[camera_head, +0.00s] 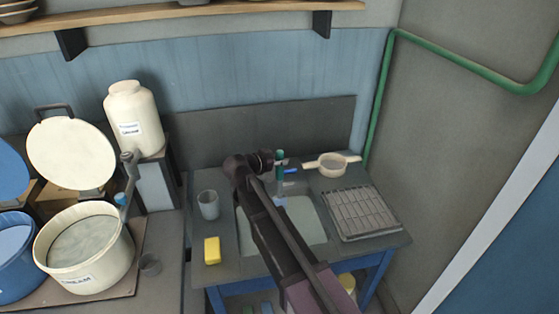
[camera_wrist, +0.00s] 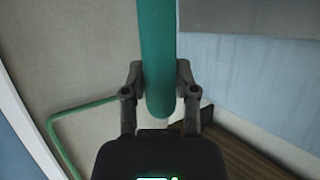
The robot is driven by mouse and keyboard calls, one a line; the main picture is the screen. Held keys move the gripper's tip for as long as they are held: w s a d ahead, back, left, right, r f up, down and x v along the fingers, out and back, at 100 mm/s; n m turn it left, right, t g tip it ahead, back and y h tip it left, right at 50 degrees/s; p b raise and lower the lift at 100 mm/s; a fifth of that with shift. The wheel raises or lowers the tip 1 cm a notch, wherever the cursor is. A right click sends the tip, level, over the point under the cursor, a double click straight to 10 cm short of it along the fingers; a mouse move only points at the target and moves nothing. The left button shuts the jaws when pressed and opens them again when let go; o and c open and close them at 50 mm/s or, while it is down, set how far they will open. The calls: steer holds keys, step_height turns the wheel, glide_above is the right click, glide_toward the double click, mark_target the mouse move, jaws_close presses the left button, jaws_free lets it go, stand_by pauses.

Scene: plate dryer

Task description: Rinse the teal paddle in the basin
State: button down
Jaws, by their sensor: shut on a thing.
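My gripper (camera_wrist: 160,82) is shut on the teal paddle (camera_wrist: 158,45), with one finger on each side of its rounded handle. In the head view my gripper (camera_head: 269,158) is above the back edge of the basin (camera_head: 312,222). The paddle's teal handle (camera_head: 281,157) stands roughly upright there. Its lower part runs down toward the back of the basin, where a pale blue piece shows; I cannot tell whether it touches the water. My arm hides much of the basin.
A grey cup (camera_head: 208,204) and a yellow sponge (camera_head: 212,250) stand left of the basin. A drying rack (camera_head: 361,212) lies to its right, and a pale strainer (camera_head: 333,165) behind. A cream tub (camera_head: 86,250) with raised lid (camera_head: 70,153) stands further left.

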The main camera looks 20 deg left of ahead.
mark_target(278, 189)
steer(key=shift+f+b, duration=6.3)
steer(key=shift+f, duration=0.25)
steer(key=shift+w, duration=0.1)
steer(key=shift+s+d, duration=0.6)
steer(key=shift+s, duration=0.35)
steer(key=shift+s+d, duration=0.6)
steer(key=shift+s, duration=0.35)
steer(key=shift+w+a, duration=0.6)
steer(key=shift+w, duration=0.35)
steer(key=shift+w+a, duration=0.6)
steer(key=shift+w, duration=0.3)
steer(key=shift+r, duration=0.1)
